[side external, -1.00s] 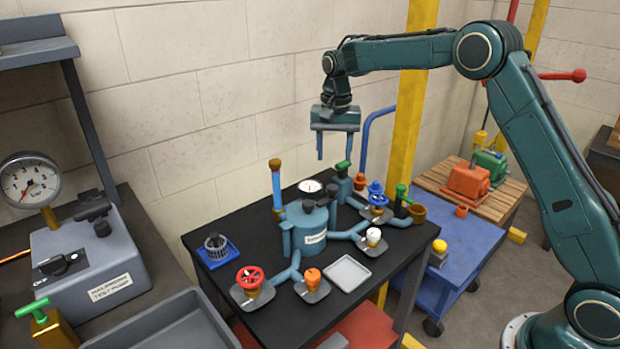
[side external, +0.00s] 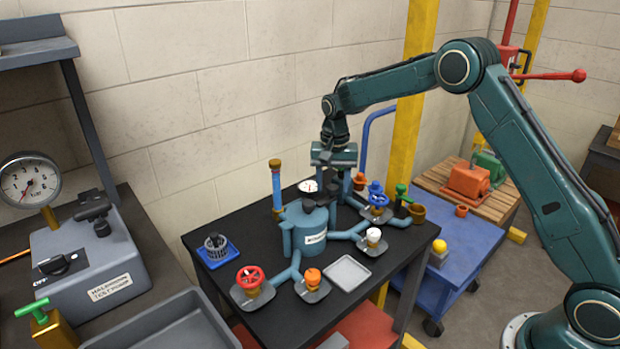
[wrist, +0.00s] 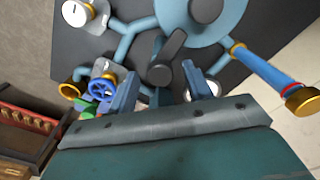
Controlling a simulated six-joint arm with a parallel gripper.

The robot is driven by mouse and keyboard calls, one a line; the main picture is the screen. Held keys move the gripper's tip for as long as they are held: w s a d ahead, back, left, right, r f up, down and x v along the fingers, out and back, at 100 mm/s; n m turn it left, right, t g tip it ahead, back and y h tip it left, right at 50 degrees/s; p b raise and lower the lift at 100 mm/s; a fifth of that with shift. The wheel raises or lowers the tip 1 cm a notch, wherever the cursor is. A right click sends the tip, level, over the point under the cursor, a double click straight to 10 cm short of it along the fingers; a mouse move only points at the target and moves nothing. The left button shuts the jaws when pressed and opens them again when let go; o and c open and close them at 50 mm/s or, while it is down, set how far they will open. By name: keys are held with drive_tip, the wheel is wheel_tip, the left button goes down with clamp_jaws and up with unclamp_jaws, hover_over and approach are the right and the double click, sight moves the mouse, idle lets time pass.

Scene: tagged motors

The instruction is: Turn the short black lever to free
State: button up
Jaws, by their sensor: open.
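The short black lever (wrist: 174,45) shows in the wrist view with its round hub, beside the top of the blue vessel (wrist: 225,28). The vessel (side external: 306,232) stands on the black table in the side view, where my gripper largely hides the lever. My gripper (side external: 335,190) points down just behind the vessel. In the wrist view my gripper (wrist: 159,74) is open, with one finger to each side of the lever's hub. I cannot tell whether the fingers touch it. No lettering is readable on the lever.
A blue handwheel (side external: 376,190), red handwheel (side external: 249,277), orange knob (side external: 312,276) and upright blue tube (side external: 276,190) surround the vessel. A gauge (side external: 308,186) is close to my gripper. A grey tray (side external: 348,273) is empty. The test pump (side external: 95,265) stands left.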

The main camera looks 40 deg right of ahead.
drive_tip(key=shift+c, duration=0.4)
drive_tip(key=c, duration=0.9)
drive_tip(key=shift+m, duration=0.4)
drive_tip(key=m, duration=0.8)
drive_tip(key=shift+m, duration=0.3)
drive_tip(key=m, duration=0.4)
drive_tip(key=shift+m, duration=0.3)
drive_tip(key=shift+r+m, duration=0.1)
drive_tip(key=shift+m, duration=1.9)
